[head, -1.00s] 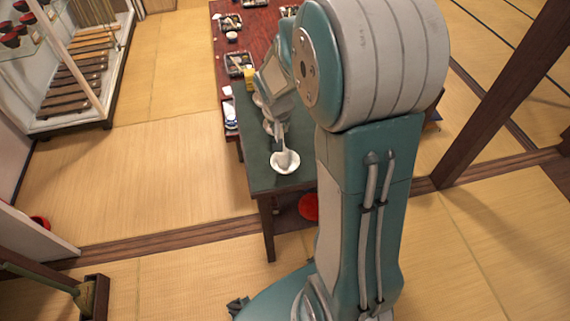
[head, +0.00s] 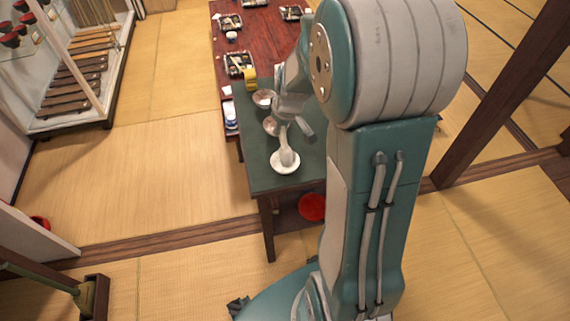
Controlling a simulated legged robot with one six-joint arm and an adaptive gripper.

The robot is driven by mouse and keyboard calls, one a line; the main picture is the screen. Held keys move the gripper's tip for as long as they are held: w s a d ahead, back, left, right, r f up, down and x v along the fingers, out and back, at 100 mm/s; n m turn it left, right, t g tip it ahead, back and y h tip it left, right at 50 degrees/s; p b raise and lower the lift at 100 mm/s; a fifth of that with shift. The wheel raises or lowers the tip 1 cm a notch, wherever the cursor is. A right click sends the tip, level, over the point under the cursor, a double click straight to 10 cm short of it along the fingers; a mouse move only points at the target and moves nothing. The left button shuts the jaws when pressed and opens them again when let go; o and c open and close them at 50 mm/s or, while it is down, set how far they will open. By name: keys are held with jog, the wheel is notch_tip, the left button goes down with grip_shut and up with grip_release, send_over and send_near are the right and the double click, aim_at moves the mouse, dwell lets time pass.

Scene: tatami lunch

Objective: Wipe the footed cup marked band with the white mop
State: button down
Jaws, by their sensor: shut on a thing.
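My gripper (head: 290,120) is over the dark green table, shut on the white mop (head: 286,152), which hangs down from it. The mop's lower end is at the front white cup (head: 277,169), inside or over its mouth; I cannot tell whether they touch. Two more pale cups stand farther back: one just left of my gripper (head: 270,127) and one behind it (head: 263,97). No band or foot is readable on any cup, so I cannot tell which one is marked. My arm hides the table's right part.
A yellow object (head: 251,78) stands at the back of the green table (head: 263,176). A red-brown table (head: 260,30) with several trays lies beyond. A red round thing (head: 312,207) sits low beside the front table leg.

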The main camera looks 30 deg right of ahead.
jog(key=shift+n, duration=0.7)
jog(key=m+h, duration=0.1)
jog(key=m, duration=0.6)
jog(key=shift+h, duration=0.4)
jog(key=m+g, duration=0.1)
jog(key=m, duration=0.2)
jog(key=m+h, duration=0.1)
jog(key=m, duration=0.2)
jog(key=shift+m+g, duration=0.4)
jog(key=n+t+y, duration=0.1)
jog(key=n, duration=0.5)
jog(key=shift+w+f+n, duration=0.1)
jog(key=shift+n, duration=0.3)
jog(key=n+y, duration=0.1)
jog(key=n, duration=0.2)
jog(key=n+y, duration=0.1)
jog(key=n, duration=0.3)
jog(key=shift+w+t, duration=0.1)
jog(key=shift+t, duration=0.3)
